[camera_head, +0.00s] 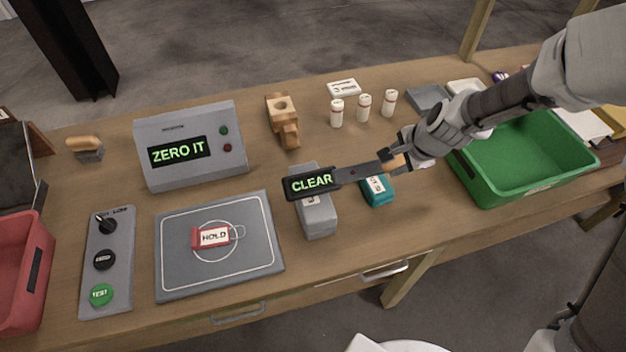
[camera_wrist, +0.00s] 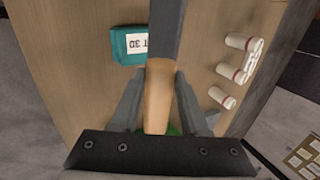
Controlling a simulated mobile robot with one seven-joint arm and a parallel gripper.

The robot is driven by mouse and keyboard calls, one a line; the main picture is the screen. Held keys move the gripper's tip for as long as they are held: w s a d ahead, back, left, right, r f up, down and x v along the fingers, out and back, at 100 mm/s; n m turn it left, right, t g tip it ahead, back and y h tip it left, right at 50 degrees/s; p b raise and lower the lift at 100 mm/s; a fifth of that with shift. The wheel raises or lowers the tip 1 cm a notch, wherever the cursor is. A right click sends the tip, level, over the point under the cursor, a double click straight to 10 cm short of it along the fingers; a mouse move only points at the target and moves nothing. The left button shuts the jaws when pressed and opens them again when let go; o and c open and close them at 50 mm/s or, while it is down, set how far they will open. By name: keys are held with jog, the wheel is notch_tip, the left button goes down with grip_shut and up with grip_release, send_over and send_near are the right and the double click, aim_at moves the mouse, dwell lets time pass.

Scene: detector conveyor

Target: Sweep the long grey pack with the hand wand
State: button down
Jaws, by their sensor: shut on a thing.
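My gripper (camera_head: 397,160) is shut on the tan handle of the hand wand (camera_head: 350,174). The wand points left, and its dark head shows green letters reading CLEAR. I cannot tell whether the wand touches the pack. In the wrist view the wand's handle (camera_wrist: 158,95) runs between my gripper's fingers (camera_wrist: 160,105), and the grey pack is hidden there.
A teal pack (camera_head: 377,191) lies just right of the grey pack. A grey plate (camera_head: 175,270) with a red HOLD tag (camera_head: 213,237) is left. A ZERO IT display box (camera_head: 190,146), wooden stand (camera_head: 283,122) and white cylinders (camera_head: 363,107) stand behind. A green bin (camera_head: 530,190) is right, a red bin (camera_head: 18,275) left.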

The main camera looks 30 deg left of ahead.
jog(key=shift+r+p, duration=2.05)
jog(key=shift+r, duration=1)
